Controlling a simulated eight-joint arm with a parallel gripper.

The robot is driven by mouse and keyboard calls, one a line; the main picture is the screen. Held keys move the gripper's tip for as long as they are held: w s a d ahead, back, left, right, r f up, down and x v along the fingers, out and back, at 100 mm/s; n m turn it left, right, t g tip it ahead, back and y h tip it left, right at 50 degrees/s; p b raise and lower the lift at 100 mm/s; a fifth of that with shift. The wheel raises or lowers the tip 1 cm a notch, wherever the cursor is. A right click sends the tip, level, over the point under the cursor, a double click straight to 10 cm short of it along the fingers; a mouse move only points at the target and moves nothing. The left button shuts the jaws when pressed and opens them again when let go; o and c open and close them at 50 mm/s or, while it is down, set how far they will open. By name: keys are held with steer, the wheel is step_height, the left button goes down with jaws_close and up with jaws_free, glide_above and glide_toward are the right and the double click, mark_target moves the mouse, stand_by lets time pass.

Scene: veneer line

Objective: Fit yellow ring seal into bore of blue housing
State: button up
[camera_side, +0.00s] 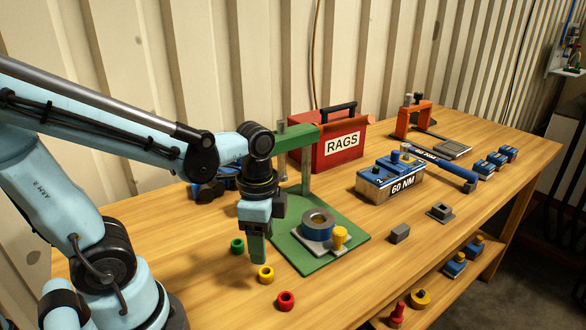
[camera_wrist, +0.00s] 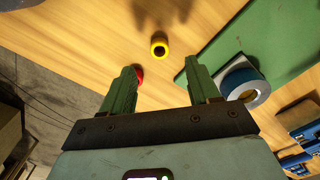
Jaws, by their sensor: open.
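The yellow ring seal (camera_side: 266,274) lies flat on the wooden table, between a green ring (camera_side: 238,246) and a red ring (camera_side: 286,300). It also shows in the wrist view (camera_wrist: 160,46), just beyond and between my fingertips, not held. My gripper (camera_side: 257,260) points down just behind the yellow ring. Its two green fingers stand apart and empty in the wrist view (camera_wrist: 161,67). The blue housing (camera_side: 318,222), round with an open bore, sits on a grey block on the green base plate. It shows at right in the wrist view (camera_wrist: 246,88).
The green press frame (camera_side: 306,165) rises behind the housing. A yellow knobbed piece (camera_side: 340,238) stands beside the housing. Table around the rings is clear.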

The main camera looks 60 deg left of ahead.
mark_target(264, 271)
steer(key=shift+f, duration=3.55)
jaws_close()
steer(key=shift+r, duration=0.2)
